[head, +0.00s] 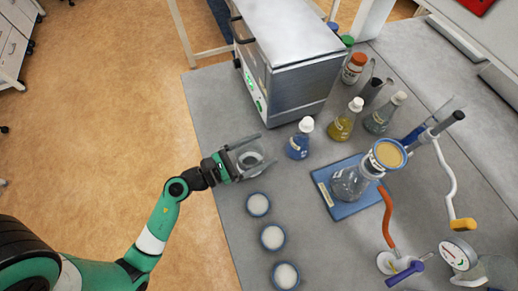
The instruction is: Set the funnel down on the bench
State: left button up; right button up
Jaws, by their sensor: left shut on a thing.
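My left gripper (246,152) is at the bench's left side, with its fingers on either side of a pale, round, see-through thing that I take to be the funnel (249,159). It is shut on it. The fingers hide part of the funnel, and I cannot tell whether it touches the bench (222,104) or hangs just above it. My right gripper is not in view.
Three round dishes of white material (258,204) stand in a row below the gripper. A blue flask (299,140) is to its right, and a metal box (290,55) behind. A clear flask (350,182) with a tan-topped cup (388,153) stands on a blue base (337,207).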

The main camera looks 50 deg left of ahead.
pick_arm(q)
jog(key=shift+r, duration=0.1)
jog(key=o, duration=0.9)
jog(key=shift+f, duration=0.2)
jog(key=shift+o, duration=0.6)
jog(key=shift+r, duration=0.1)
jog(key=shift+r, duration=0.15)
jog(key=v, duration=1)
jog(key=shift+s+a, duration=0.2)
jog(key=shift+s, duration=0.75)
